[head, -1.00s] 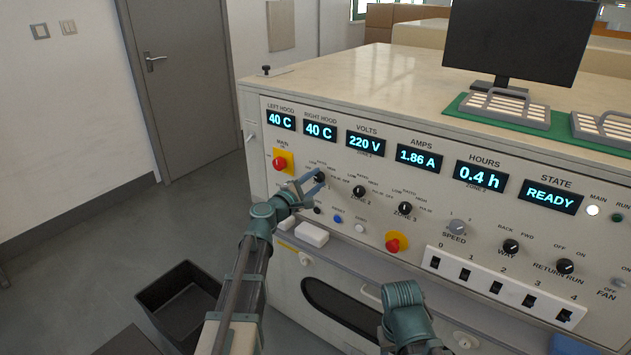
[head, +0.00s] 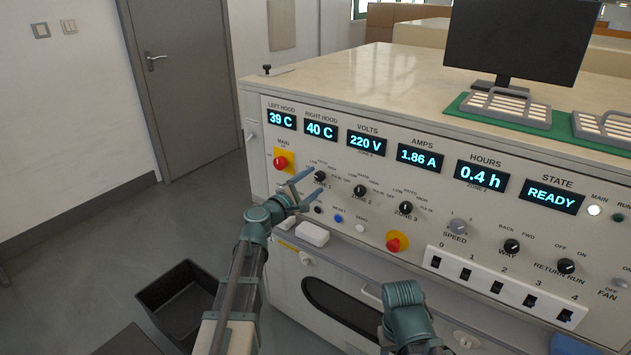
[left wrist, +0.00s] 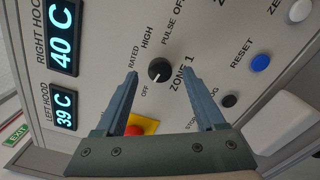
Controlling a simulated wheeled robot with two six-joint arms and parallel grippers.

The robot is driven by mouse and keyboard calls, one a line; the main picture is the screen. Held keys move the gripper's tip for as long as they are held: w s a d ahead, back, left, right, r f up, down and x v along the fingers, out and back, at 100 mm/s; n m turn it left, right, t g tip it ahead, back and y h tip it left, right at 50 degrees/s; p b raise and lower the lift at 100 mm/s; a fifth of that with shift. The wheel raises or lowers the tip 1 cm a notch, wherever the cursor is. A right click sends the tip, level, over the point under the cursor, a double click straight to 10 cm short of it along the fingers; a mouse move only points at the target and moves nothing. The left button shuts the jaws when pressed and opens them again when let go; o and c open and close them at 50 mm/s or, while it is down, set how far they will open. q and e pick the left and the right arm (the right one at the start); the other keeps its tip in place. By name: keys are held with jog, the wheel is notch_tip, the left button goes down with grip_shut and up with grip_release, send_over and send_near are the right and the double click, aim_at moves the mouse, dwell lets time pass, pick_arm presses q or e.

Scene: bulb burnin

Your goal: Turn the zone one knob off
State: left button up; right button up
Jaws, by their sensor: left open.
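The zone one knob (head: 320,177) is a small black round knob on the slanted front panel. It also shows in the left wrist view (left wrist: 159,70), where its white mark points down-left, toward the OFF label. My left gripper (head: 303,187) is open and stands just in front of the knob. In the left wrist view, my left gripper's (left wrist: 159,73) fingertips appear on either side of the knob, with clear gaps and no contact visible. Only a teal part of my right arm shows in the head view; its fingers are not seen.
The red main switch (head: 281,162) on its yellow plate sits left of the knob. A blue button (head: 338,218), the zone two knob (head: 360,191) and the zone three knob (head: 405,208) are nearby. A white block (head: 312,234) lies on the ledge below.

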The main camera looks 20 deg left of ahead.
pick_arm(q)
jog(key=v, duration=1.1)
jog(key=shift+s, duration=0.4)
jog(key=shift+a, duration=0.1)
jog(key=s+d+f+m+g+h, duration=0.1)
jog(key=s+d+f+m+g, duration=0.3)
jog(key=d, duration=0.4)
jog(key=s+d+f+m+g, duration=0.3)
jog(key=d+f+m+g, duration=0.1)
jog(key=d+f+m, duration=0.25)
jog(key=s+d+f+m+g+h, duration=0.1)
jog(key=s+d+f+m+g, duration=0.3)
jog(key=d, duration=0.4)
jog(key=s+f+m+g+y, duration=0.5)
jog(key=s+f+m+y, duration=0.3)
jog(key=s, duration=0.4)
notch_tip(320, 180, up, 19)
jog(key=a+y+p, duration=0.1)
jog(key=p, duration=1.7)
jog(key=shift+f+m, duration=0.15)
jog(key=shift+m, duration=0.2)
